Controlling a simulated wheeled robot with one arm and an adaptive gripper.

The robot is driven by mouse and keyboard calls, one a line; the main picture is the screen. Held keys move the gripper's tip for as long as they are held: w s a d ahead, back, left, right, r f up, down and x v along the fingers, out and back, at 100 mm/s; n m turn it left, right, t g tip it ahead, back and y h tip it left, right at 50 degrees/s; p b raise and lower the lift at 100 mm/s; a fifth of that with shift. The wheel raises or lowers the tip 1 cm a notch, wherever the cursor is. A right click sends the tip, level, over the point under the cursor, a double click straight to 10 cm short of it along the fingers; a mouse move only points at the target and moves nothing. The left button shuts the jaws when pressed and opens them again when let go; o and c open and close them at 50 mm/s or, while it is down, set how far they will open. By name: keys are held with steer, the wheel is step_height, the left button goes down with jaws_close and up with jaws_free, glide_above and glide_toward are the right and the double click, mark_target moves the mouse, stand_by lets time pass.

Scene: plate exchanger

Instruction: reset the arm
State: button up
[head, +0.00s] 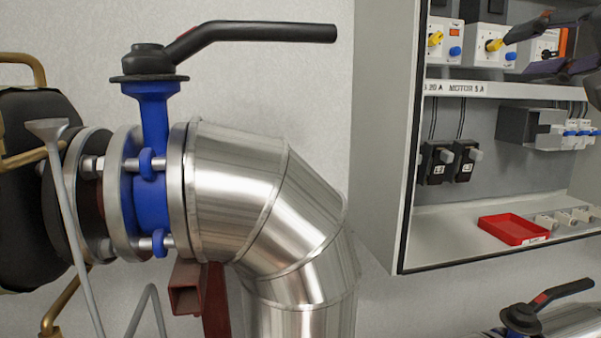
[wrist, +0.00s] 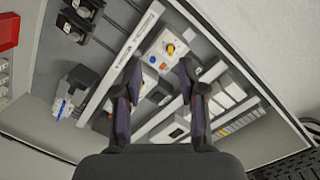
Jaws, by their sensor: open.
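My gripper (wrist: 160,95) is open and empty in the wrist view, its two dark fingers apart in front of the electrical cabinet. Between and beyond the fingers a white module with a yellow knob (wrist: 170,48) shows. In the head view part of my gripper (head: 545,48) shows at the upper right, in front of the cabinet's top row of modules. It covers part of the rightmost module there. No contact with a module can be made out.
The open cabinet (head: 385,130) holds modules with yellow knobs, black switches and a red tray (head: 513,229) on its floor. At left a large pipe (head: 240,180) carries a blue valve (head: 152,110) with a black handle (head: 250,33). Another valve handle (head: 550,296) shows lower right.

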steer(key=w+a+f+n+g, duration=0.15)
steer(key=a+f+g, duration=0.4)
steer(key=f, duration=1.15)
steer(key=s+a+f+n+g, duration=0.15)
steer(key=a+f+g, duration=0.4)
steer(key=f, duration=1.15)
steer(key=s+d+f+n+g+h, duration=0.1)
steer(key=s+f+n+g+h, duration=0.2)
steer(key=s+f, duration=1.4)
step_height(320, 180, down, 4)
steer(key=n+g, duration=0.1)
steer(key=g, duration=0.3)
steer(key=shift+s+d+f+h, duration=0.15)
steer(key=shift+s+d+h, duration=0.05)
steer(key=shift+h, duration=0.2)
